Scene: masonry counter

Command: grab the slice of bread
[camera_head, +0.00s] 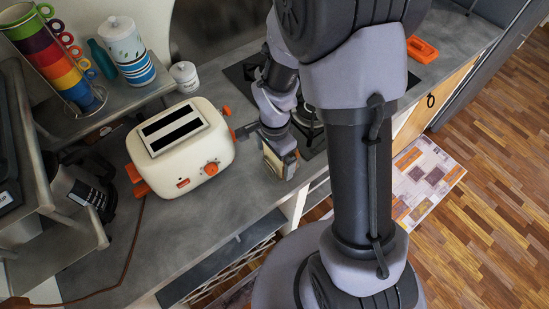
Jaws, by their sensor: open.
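My gripper (281,166) points down over the grey counter, just right of the cream toaster (186,172). Its jaws are open, though the fingers are small and partly hidden by my own wrist. A small tan patch shows at the jaws; I cannot tell whether it is the slice of bread or part of the gripper. No slice is clearly visible elsewhere. The toaster's two long slots look dark, with no bread sticking out.
A rack of coloured mugs (52,60), a white lidded jar (185,77) and stacked striped bowls (137,72) stand at the back left. A coffee maker (75,190) is at far left. Bare counter (200,230) lies in front of the toaster. An orange object (422,49) lies farther right.

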